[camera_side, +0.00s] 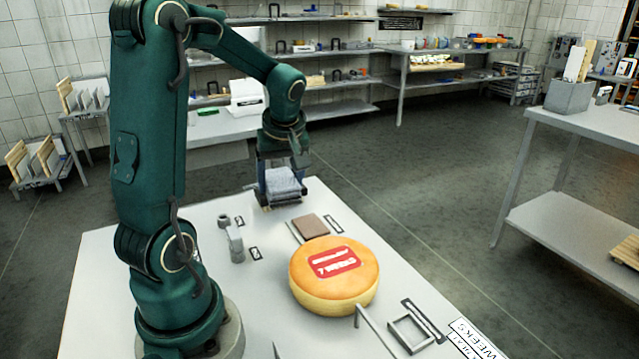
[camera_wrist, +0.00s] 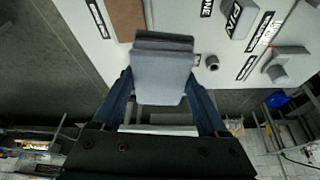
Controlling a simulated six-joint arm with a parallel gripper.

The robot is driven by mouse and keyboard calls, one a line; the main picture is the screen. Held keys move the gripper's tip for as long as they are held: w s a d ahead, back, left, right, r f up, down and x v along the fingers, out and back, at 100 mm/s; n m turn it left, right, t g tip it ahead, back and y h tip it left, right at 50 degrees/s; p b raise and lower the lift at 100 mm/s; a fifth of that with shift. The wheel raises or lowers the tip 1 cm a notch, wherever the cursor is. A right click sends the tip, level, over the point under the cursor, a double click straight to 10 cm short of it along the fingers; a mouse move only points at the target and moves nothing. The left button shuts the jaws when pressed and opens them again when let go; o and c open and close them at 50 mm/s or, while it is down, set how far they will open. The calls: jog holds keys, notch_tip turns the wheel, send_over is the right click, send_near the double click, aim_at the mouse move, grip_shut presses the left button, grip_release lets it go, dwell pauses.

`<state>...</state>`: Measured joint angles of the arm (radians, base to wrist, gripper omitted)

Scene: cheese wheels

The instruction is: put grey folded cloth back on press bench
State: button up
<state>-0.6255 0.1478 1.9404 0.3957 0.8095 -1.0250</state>
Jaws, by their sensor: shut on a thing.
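The grey folded cloth (camera_side: 283,183) is between the fingers of my gripper (camera_side: 279,187), near the far edge of the white bench (camera_side: 105,265). In the wrist view the cloth (camera_wrist: 162,72) fills the space between the two blue fingers of my gripper (camera_wrist: 160,95), which are shut on it. The side view does not show clearly whether the cloth touches the bench top or hangs just above it. The cheese wheel (camera_side: 335,291), orange with a red and white label, sits on the bench nearer the camera.
A brown square block (camera_side: 311,227) lies between cloth and cheese; it also shows in the wrist view (camera_wrist: 126,18). Small grey items (camera_side: 235,243) stand to the left. A grey square frame (camera_side: 411,333) lies at the right. Shelving (camera_side: 330,108) stands behind, across open floor.

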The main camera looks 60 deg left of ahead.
aim_at(263, 229)
jog(key=shift+n+g, duration=0.3)
jog(key=shift+n, duration=0.6)
jog(key=s+a+f, duration=0.1)
jog(key=f, duration=0.2)
jog(key=s+a+f, duration=0.1)
jog(key=f, duration=0.2)
jog(key=s+f, duration=0.1)
jog(key=f, duration=0.3)
jog(key=shift+s+a, duration=0.2)
jog(key=shift+a, duration=0.2)
jog(key=shift+f, duration=0.1)
jog(key=o, duration=1)
jog(key=shift+f, duration=0.1)
jog(key=shift+o, duration=0.2)
